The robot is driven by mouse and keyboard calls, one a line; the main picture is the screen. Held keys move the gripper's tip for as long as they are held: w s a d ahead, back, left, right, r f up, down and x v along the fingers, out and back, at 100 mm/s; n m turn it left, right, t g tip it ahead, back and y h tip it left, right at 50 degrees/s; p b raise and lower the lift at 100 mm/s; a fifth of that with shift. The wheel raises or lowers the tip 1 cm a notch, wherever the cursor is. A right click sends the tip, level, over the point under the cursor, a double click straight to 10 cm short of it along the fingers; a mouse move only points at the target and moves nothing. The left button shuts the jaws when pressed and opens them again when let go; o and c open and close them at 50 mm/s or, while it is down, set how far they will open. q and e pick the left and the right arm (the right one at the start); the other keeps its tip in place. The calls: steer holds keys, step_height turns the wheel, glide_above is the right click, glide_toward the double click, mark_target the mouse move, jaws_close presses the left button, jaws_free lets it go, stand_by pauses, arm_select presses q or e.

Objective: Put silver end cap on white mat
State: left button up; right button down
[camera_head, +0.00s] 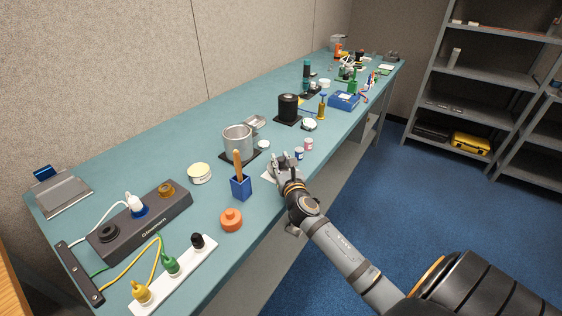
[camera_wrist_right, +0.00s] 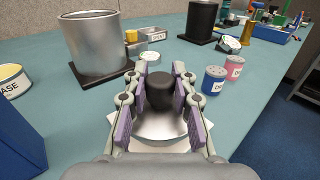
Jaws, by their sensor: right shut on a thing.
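The silver end cap (camera_wrist_right: 160,125) is a shiny dish with a dark knob on top. My right gripper (camera_wrist_right: 160,85) is shut on the knob, with a purple-padded finger on each side. In the head view the right gripper (camera_head: 281,165) is over the front edge area of the bench and hides most of the cap. The white mat (camera_head: 268,177) lies under the gripper and shows partly at its left. In the wrist view, white corners stick out around the cap. I cannot tell whether the cap touches the mat. My left gripper is not in view.
A large silver drum (camera_head: 237,140) on a dark plate stands behind the mat. A blue holder (camera_head: 241,187) is close at the left, with an orange pot (camera_head: 231,219) nearer. Blue (camera_wrist_right: 214,80) and pink (camera_wrist_right: 234,67) small cans stand just right of the gripper.

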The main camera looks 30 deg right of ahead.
steer(key=shift+f, duration=0.1)
steer(key=c, duration=1.1)
jaws_free()
steer(key=b+v, duration=0.1)
steer(key=v, duration=1.1)
